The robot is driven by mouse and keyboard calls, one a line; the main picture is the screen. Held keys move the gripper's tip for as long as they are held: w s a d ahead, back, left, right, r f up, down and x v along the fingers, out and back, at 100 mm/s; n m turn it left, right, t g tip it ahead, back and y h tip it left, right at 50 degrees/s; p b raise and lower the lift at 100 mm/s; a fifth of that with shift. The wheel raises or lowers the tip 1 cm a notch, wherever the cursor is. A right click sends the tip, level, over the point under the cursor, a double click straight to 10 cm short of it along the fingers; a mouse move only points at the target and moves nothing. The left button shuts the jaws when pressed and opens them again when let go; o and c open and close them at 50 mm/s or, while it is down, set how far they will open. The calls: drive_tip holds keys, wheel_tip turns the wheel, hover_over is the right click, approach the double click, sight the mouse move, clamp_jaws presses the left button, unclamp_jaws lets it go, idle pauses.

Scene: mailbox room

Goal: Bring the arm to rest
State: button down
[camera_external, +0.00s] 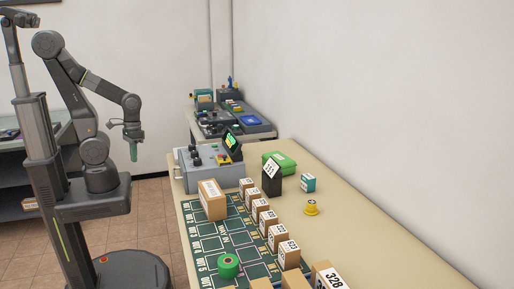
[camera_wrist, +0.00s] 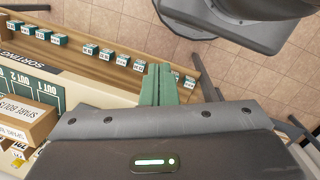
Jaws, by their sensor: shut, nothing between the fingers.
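My arm stands at the left of the external view, raised on its column and bent at the elbow. My gripper (camera_external: 133,151) hangs pointing down in the air, left of the table, over the floor. Its green fingers (camera_wrist: 158,84) also show in the wrist view, close together with nothing between them. It touches nothing that I can see.
A long table (camera_external: 372,240) with a green mat carries several brown boxes, a green tape roll (camera_external: 228,266), a yellow item (camera_external: 311,208) and a grey control box (camera_external: 195,170). A wooden rack (camera_wrist: 72,50) holds several small teal boxes. Tiled floor (camera_external: 150,215) is open beside my base.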

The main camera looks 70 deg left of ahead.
drive_tip(key=shift+s+a+f+m, duration=0.1)
drive_tip(key=shift+s+f+m, duration=0.2)
drive_tip(key=shift+s, duration=0.25)
drive_tip(key=shift+s+a+f+m, duration=0.1)
drive_tip(key=shift+s+f+m, duration=0.15)
drive_tip(key=shift+s, duration=0.3)
